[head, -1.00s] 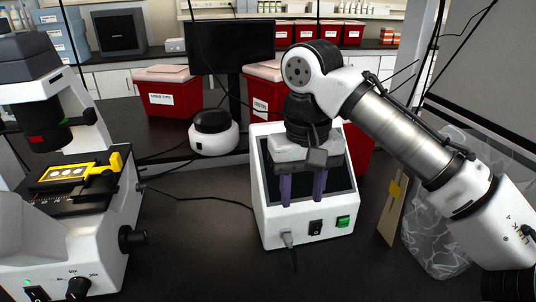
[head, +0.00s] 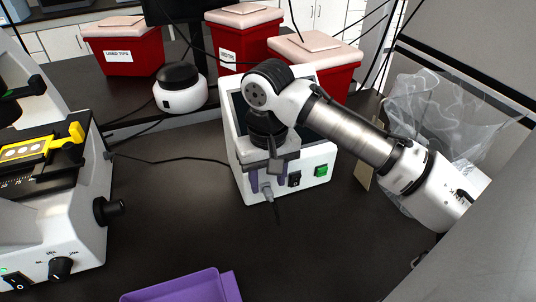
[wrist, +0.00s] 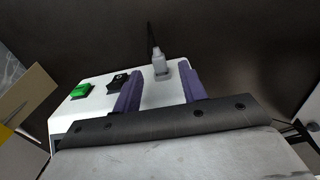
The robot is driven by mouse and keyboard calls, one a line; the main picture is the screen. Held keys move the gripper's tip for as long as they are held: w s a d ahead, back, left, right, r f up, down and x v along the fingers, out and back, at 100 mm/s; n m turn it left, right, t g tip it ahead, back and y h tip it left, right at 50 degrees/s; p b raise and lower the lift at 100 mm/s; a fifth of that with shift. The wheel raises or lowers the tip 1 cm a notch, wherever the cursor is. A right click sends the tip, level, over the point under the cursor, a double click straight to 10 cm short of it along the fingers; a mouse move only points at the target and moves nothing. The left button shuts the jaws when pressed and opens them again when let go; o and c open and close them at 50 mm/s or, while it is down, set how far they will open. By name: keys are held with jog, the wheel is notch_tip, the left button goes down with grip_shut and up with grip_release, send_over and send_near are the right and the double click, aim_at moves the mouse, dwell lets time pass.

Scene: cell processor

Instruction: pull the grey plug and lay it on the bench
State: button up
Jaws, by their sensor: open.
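The grey plug (head: 267,193) sits in the lower front of the white cell processor (head: 323,160), its cord running down to the dark bench (head: 190,235). In the wrist view the plug (wrist: 159,63) shows upright between the two purple fingers. My gripper (head: 269,186) is open in front of the processor, with one finger on either side of the plug. In the wrist view a gap shows between the plug and each finger of my gripper (wrist: 160,70). I cannot tell how deep the fingers reach around it.
A black switch (head: 295,179) and a green switch (head: 321,171) are right of the plug. A microscope (head: 60,215) stands at left, a purple tray (head: 180,287) at the front. A cardboard piece (head: 365,172) and clear bag (head: 440,110) are at right. The bench before the processor is clear.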

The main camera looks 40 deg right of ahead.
aim_at(268, 192)
jog(key=shift+f, duration=1.25)
jog(key=shift+c, duration=0.4)
grip_shut()
